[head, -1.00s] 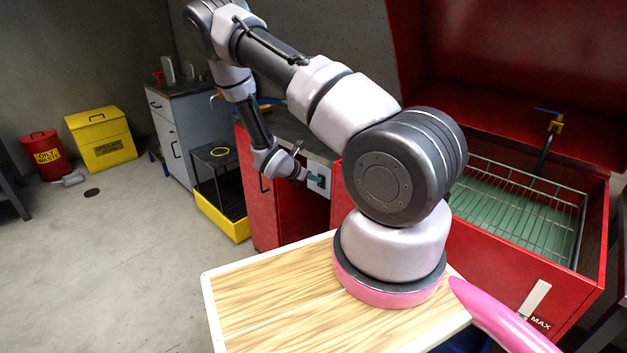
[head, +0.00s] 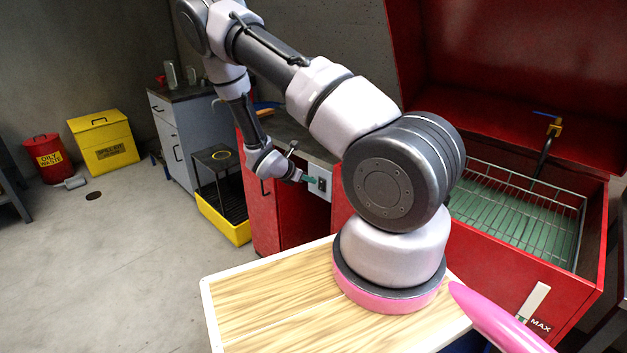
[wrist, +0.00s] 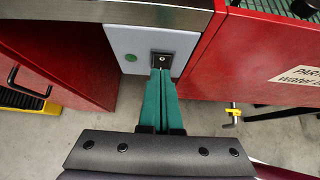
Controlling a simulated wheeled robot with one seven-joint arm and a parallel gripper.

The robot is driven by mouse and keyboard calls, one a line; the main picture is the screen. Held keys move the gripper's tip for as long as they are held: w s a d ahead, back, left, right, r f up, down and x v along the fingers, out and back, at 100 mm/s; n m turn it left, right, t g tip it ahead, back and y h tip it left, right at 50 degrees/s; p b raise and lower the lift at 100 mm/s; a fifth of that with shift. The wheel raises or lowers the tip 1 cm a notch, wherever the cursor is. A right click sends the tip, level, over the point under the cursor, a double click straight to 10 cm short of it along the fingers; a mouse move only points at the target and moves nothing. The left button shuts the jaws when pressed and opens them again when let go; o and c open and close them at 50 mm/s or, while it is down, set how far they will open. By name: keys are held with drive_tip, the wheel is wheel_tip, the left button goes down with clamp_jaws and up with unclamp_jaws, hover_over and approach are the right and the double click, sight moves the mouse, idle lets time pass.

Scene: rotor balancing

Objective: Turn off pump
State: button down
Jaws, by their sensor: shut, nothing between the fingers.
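The pump switch (wrist: 161,59) is a small dark box on a light grey panel (wrist: 130,40) at the front of the red parts washer. In the head view the switch (head: 322,184) shows just right of my gripper (head: 309,179). In the wrist view my gripper (wrist: 160,73) has its teal fingers together and empty, pointing at the switch. The tips are at the lower edge of the switch; I cannot tell whether they touch it.
The red washer basin (head: 590,235) with a wire rack stands at the right. A red cabinet door (wrist: 60,55) is left of the panel. A yellow tray stand (head: 222,222) stands farther left. The floor at left is mostly clear.

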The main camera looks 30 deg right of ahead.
drive_tip(key=d+r+v, duration=0.1)
drive_tip(key=v, duration=1)
drive_tip(key=shift+w+r, duration=0.2)
drive_tip(key=shift+d, duration=0.1)
drive_tip(key=s+r+m+g+y, duration=0.1)
drive_tip(key=s+r+m+y, duration=0.15)
drive_tip(key=r+m, duration=0.4)
drive_tip(key=s+r+m+y, duration=0.1)
drive_tip(key=s+r+m, duration=0.3)
drive_tip(key=r, duration=0.5)
drive_tip(key=s+r+m+g+y, duration=0.1)
drive_tip(key=s+r+m+y, duration=0.15)
drive_tip(key=r+m, duration=0.35)
drive_tip(key=s+a+r+m+t+y, duration=0.2)
drive_tip(key=s+r+m, duration=0.3)
drive_tip(key=s+r, duration=0.3)
drive_tip(key=s+a+r+m+t+y, duration=0.3)
drive_tip(key=s+a+r+m+y, duration=0.1)
drive_tip(key=s+r, duration=0.4)
drive_tip(key=shift+a+r+m, duration=0.35)
drive_tip(key=shift+a+r, duration=0.4)
drive_tip(key=shift+r, duration=0.2)
drive_tip(key=c, duration=1.5)
unclamp_jaws()
drive_tip(key=shift+t, duration=0.3)
drive_tip(key=shift+c, duration=0.2)
